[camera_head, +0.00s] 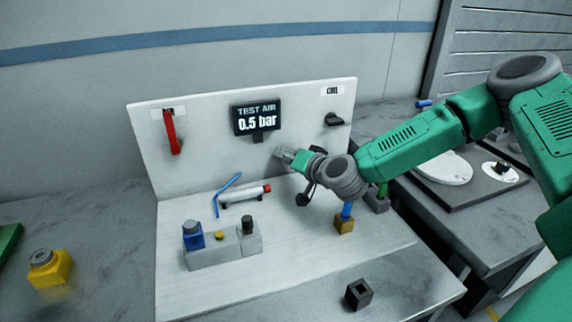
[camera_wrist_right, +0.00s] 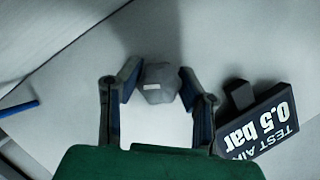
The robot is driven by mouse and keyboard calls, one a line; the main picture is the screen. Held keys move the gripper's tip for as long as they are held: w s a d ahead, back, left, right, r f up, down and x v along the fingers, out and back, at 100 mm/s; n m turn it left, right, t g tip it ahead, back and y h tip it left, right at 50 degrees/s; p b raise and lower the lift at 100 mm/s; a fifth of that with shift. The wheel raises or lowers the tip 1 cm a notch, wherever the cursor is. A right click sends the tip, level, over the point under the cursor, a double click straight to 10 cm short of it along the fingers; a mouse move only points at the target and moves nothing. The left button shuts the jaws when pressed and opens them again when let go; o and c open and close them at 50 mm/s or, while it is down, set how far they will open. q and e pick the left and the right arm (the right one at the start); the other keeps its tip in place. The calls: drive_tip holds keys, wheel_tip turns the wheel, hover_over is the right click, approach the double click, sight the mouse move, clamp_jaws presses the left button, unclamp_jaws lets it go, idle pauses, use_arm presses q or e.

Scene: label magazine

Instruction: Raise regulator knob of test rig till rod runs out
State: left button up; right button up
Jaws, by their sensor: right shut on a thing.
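The test rig has a white upright panel (camera_head: 210,165) on a white base plate. Its dark display (camera_head: 257,117) reads TEST AIR 0.5 bar, also legible in the right wrist view (camera_wrist_right: 258,122). My right gripper (camera_head: 284,153) reaches the panel below and right of the display. In the right wrist view its fingers (camera_wrist_right: 160,85) are on either side of the grey regulator knob (camera_wrist_right: 159,80), shut on it. In the head view the fingers largely hide the knob. A silver cylinder (camera_head: 243,195) with a red end lies on the base; I make out no extended rod. My left gripper is not in view.
A red lever (camera_head: 172,132) and a black knob (camera_head: 334,120) are on the panel. A grey block (camera_head: 222,250) with blue, yellow and black parts is on the base. A yellow block (camera_head: 343,225) stands under my right wrist. A black socket block (camera_head: 358,293) lies in front.

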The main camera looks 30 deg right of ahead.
drive_tip(key=shift+f, duration=0.1)
drive_tip(key=o, duration=1.1)
drive_tip(key=shift+d, duration=0.1)
drive_tip(key=shift+o, duration=0.2)
drive_tip(key=shift+s, duration=0.15)
drive_tip(key=v, duration=1.1)
drive_tip(key=shift+s, duration=0.35)
drive_tip(key=shift+d, duration=0.15)
